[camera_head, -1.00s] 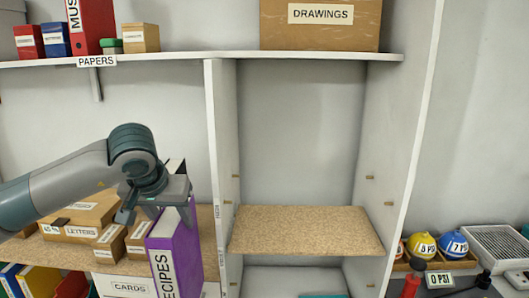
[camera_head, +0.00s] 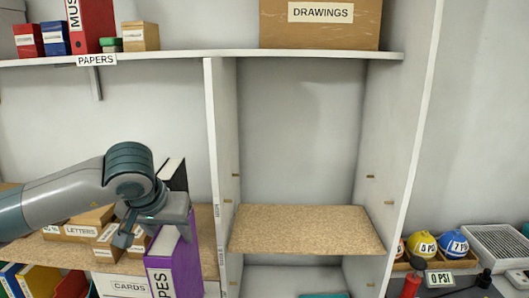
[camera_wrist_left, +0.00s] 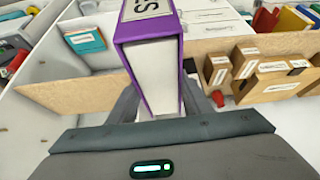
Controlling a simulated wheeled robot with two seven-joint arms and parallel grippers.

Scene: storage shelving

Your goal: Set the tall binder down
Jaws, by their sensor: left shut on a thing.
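The tall purple binder (camera_head: 184,262), with a white spine label that ends in "PES", is in the lower left of the head view. My left gripper (camera_head: 158,222) is shut on its upper end. The binder is upright in front of the left shelf board, and its lower part is cut off by the picture edge. In the left wrist view the purple binder (camera_wrist_left: 150,58) lies between the fingers of my left gripper (camera_wrist_left: 153,105). My right gripper is not in view.
An empty chipboard shelf (camera_head: 305,230) is in the middle bay, right of the upright divider (camera_head: 213,140). Small labelled boxes (camera_head: 80,231) sit on the left board. A black-and-white item (camera_head: 173,172) stands behind my gripper. Colored binders (camera_head: 38,280) are below.

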